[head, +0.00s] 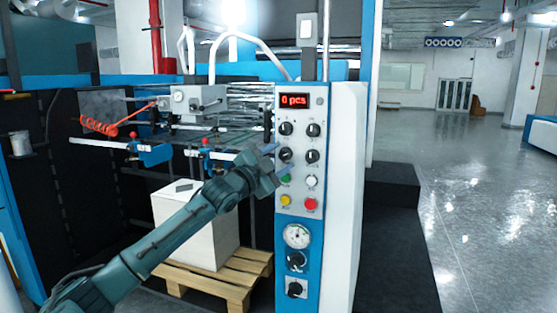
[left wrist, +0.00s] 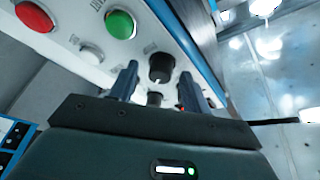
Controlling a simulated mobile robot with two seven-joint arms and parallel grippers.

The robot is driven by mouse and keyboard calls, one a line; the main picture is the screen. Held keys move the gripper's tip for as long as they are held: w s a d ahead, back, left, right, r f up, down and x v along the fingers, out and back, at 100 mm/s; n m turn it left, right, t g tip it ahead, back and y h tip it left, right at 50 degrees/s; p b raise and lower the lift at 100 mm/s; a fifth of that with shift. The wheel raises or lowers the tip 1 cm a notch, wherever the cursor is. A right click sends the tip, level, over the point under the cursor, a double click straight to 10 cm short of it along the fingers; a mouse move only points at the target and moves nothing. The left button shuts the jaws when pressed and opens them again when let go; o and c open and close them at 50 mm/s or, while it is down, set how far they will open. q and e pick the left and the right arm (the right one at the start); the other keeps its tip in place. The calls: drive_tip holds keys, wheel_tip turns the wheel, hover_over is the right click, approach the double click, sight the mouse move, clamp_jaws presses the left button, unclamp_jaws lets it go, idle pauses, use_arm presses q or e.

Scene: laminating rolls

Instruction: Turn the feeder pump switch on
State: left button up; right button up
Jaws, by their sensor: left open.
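The control panel (head: 285,222) is a blue and white column with several black rotary knobs under a red display reading "0 pcs" (head: 294,101). The printed labels are too small to read, so I cannot tell which knob is the feeder pump switch. My left gripper (head: 279,164) is open at the panel's left edge, by the lower-left knob of the upper group (head: 285,155). In the left wrist view, that knob (left wrist: 160,68) appears between the open fingers (left wrist: 158,85). I cannot tell whether they touch it. A second knob (left wrist: 154,98) is partly hidden behind the gripper. My right gripper is not in view.
Below the knobs are green (head: 285,178), white (head: 312,181), yellow (head: 286,200) and red (head: 311,204) buttons, close to my gripper. A white stack (head: 205,235) on a wooden pallet (head: 228,290) stands left.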

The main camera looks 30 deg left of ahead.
use_arm(q)
drive_tip(key=shift+s, duration=0.2)
drive_tip(key=b+v, duration=0.7)
drive_tip(key=v, duration=0.5)
drive_tip(key=shift+s, duration=0.4)
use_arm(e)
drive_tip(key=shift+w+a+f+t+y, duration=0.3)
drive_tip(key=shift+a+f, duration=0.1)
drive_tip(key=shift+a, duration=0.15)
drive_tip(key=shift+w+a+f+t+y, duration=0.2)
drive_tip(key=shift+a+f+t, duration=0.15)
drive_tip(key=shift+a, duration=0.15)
use_arm(q)
drive_tip(key=shift+f, duration=0.1)
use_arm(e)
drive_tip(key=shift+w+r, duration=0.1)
